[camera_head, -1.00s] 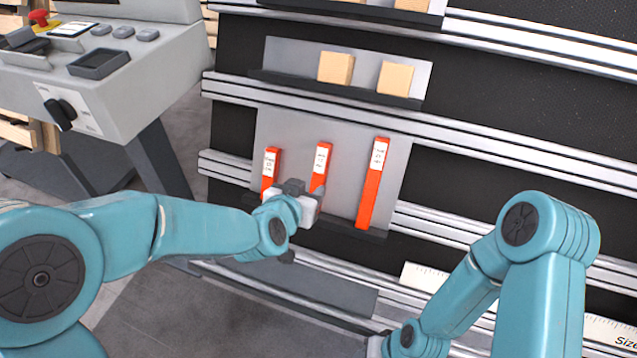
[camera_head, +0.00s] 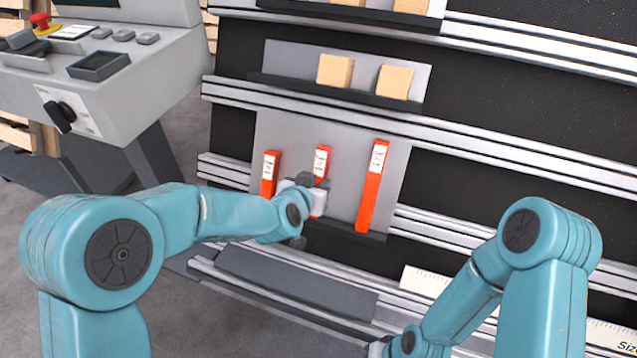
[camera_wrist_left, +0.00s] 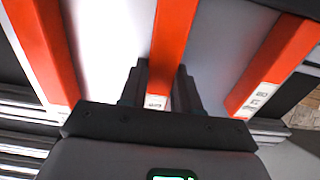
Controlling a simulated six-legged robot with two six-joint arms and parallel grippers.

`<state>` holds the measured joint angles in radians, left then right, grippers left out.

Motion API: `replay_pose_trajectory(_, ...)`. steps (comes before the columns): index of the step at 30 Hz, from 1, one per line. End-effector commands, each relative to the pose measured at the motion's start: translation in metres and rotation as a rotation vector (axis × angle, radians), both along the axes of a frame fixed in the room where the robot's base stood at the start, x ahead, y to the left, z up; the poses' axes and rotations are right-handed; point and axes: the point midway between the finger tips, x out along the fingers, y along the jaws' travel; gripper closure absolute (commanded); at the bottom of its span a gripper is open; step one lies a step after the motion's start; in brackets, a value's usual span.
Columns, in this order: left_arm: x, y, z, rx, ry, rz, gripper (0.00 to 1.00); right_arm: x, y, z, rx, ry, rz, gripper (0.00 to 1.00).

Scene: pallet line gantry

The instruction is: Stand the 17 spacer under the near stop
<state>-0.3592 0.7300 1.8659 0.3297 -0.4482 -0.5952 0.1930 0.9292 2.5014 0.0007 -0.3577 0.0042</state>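Three orange-red spacers with white labels stand in the rack's lower tray: a left spacer (camera_head: 269,176), a middle spacer (camera_head: 321,163) and a taller right spacer (camera_head: 371,190). I cannot read the label numbers surely. My left gripper (camera_head: 311,187) is at the middle spacer and hides its lower part. In the left wrist view, its dark fingers (camera_wrist_left: 160,88) lie on either side of the middle spacer (camera_wrist_left: 172,40), very close to it; I cannot tell whether they press on it. My right gripper (camera_head: 376,347) is barely in view at the bottom edge, fingers hidden. I cannot pick out the near stop.
A grey tray (camera_head: 348,237) holds the spacers. Wooden blocks (camera_head: 335,71) stand on the shelf above. Aluminium rails (camera_head: 450,150) cross the rack. A white scale strip (camera_head: 610,336) runs at lower right. A control console (camera_head: 150,75) stands at left.

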Motion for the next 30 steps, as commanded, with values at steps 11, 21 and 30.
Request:
replay_pose_trajectory(11,0.000,0.000,0.006,-0.001,-0.003,0.001,1.00,0.000,0.000,0.005,0.000,0.000,0.000,0.57)
replay_pose_trajectory(21,-0.010,0.004,0.015,-0.001,-0.003,0.000,1.00,0.000,0.000,0.009,0.000,0.000,0.000,0.57)
replay_pose_trajectory(30,-0.032,0.013,0.027,0.000,-0.002,0.000,1.00,0.000,0.000,0.013,0.000,0.000,0.000,0.57)
